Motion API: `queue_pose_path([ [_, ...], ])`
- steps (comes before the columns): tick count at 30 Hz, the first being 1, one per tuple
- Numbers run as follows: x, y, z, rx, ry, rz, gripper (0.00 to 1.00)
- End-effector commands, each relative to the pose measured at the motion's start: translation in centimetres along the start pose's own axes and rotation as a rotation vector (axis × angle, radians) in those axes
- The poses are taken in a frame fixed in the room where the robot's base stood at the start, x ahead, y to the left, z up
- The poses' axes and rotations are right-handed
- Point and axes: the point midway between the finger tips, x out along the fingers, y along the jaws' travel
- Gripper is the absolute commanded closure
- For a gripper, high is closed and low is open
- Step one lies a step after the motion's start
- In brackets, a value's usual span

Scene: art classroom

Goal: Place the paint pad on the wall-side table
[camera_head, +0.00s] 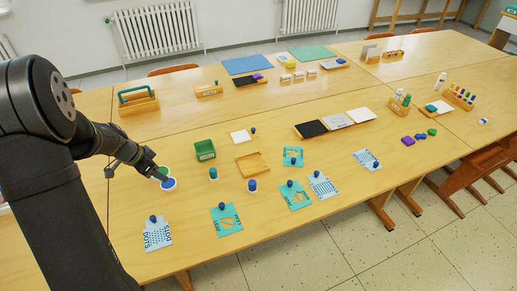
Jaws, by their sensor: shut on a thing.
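My gripper (149,169) is at the left, over the near table. It is shut on a small round green thing (164,171), which looks like the paint pad; the fingers and its small size hide detail. A round white and blue piece (168,184) shows just below it; I cannot tell whether it touches the green thing or lies on the table. The wall-side table (185,97) is the far wooden row by the radiators, beyond my gripper. It has bare wood between a wooden caddy with a teal handle (138,104) and a small wooden box (209,91).
Near table: a green box (204,150), a wooden tray (250,164), stencil cards (227,219) and blue-knobbed stampers (252,185). Blue (246,65) and green (314,53) mats lie on the wall-side table.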

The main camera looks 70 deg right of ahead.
Motion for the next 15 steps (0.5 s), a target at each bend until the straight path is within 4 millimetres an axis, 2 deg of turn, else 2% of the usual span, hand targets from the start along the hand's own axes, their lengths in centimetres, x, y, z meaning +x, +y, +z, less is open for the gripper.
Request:
queue_pose_path([
  [3,0.3,0.8,-0.7,0.026,0.0,0.011,0.7],
  [9,0.3,0.7,-0.7,0.029,0.0,0.013,0.7],
  [11,0.5,0.4,-0.3,0.028,-0.001,0.013,0.7],
  [15,1.3,-1.5,1.8,0.023,-0.001,0.013,0.7],
])
